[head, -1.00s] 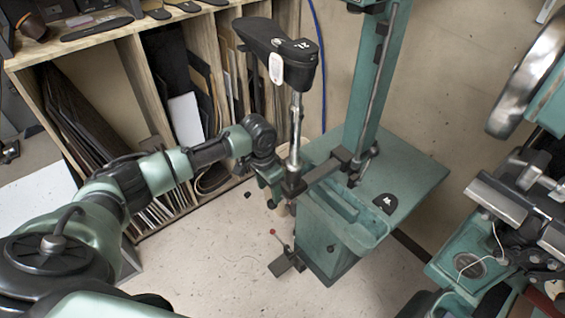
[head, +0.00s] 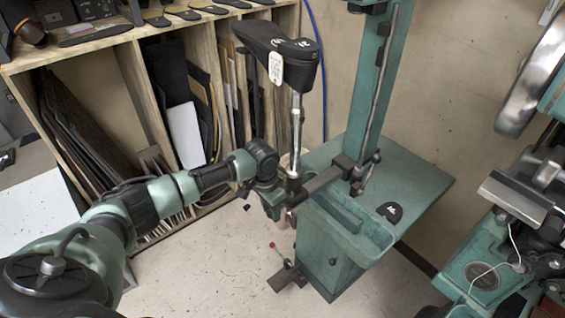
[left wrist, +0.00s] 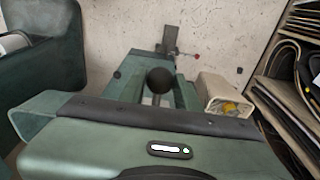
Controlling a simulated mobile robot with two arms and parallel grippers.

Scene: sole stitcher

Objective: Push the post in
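The post (head: 296,128) is a slim metal rod, standing upright with a long black foot-shaped head (head: 280,52) on top. A white tag hangs from the head. The post's lower end meets a dark horizontal bracket (head: 325,178) on the green machine (head: 328,245). My left gripper (head: 273,203) is just left of the post's lower end, close to the bracket. Whether it touches the post is unclear. In the left wrist view, a dark round knob (left wrist: 159,80) shows in front of the green gripper body. The finger gap cannot be made out. My right gripper is out of view.
A wooden shelf (head: 150,95) with boards and soles stands at the left. A green work plate (head: 420,185) with a black pad extends right of the post. A red-knobbed lever (head: 272,245) and foot pedal (head: 286,277) are below. Another machine (head: 490,280) stands at right.

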